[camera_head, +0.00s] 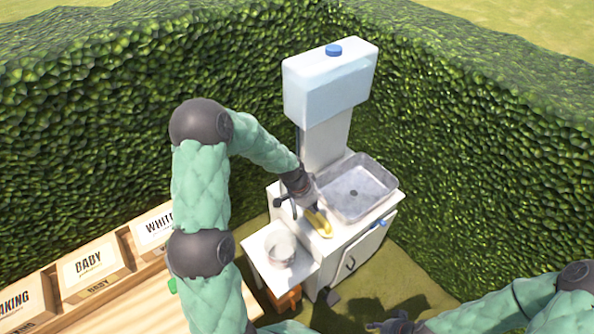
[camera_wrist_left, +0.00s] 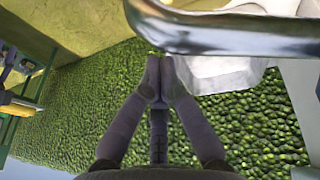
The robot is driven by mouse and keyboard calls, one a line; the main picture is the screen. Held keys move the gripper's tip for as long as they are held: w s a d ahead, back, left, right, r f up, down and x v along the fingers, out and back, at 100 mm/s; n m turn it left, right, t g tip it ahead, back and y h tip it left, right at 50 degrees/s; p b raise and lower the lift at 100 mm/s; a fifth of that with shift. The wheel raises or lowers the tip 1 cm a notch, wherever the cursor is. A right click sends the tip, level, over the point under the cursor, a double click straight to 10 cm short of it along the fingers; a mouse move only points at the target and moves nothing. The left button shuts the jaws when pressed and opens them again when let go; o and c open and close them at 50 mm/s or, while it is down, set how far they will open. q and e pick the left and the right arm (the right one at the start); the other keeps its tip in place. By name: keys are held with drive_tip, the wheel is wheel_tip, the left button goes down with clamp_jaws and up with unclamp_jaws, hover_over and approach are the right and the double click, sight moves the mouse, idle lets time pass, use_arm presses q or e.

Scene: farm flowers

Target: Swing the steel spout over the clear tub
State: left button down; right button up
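The steel spout (camera_wrist_left: 235,34) shows in the left wrist view as a thick, shiny bent tube across the top, close to my left fingertips. In the head view my arm hides most of it at the sink stand. My left gripper (camera_wrist_left: 160,78) has its fingertips together with nothing seen between them; I cannot tell whether they touch the spout. In the head view my left gripper (camera_head: 309,199) is over the stand's front-left counter. The clear tub (camera_head: 281,249) stands upright on the low white side shelf, left of the counter. My right gripper (camera_head: 397,325) is at the bottom edge, partly cut off.
The white stand has a grey sink basin (camera_head: 356,187) and a water tank (camera_head: 330,82) with a blue cap. A yellow object (camera_head: 320,223) lies on its counter. Labelled wooden crates (camera_head: 93,274) stand at left. Hedges (camera_head: 480,140) close off the back and right.

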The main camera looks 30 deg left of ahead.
use_arm(q)
drive_tip(key=w+a+r+m+p, duration=0.15)
drive_tip(key=a+r, duration=0.25)
drive_tip(key=r, duration=0.4)
drive_tip(key=w+a+r+m+p, duration=0.1)
drive_tip(key=w+a+r+p, duration=0.3)
drive_tip(key=r, duration=0.5)
wheel_tip(320, 180, down, 10)
drive_tip(key=s+a, duration=0.1)
drive_tip(key=shift+t+y, duration=0.4)
use_arm(e)
drive_tip(key=r, duration=0.5)
drive_tip(key=shift+w+d+r, duration=0.1)
drive_tip(key=shift+w+r, duration=0.25)
drive_tip(key=shift+w, duration=0.05)
use_arm(q)
drive_tip(key=shift+s+a, duration=0.1)
drive_tip(key=shift+s, duration=0.1)
use_arm(e)
drive_tip(key=shift+f, duration=0.1)
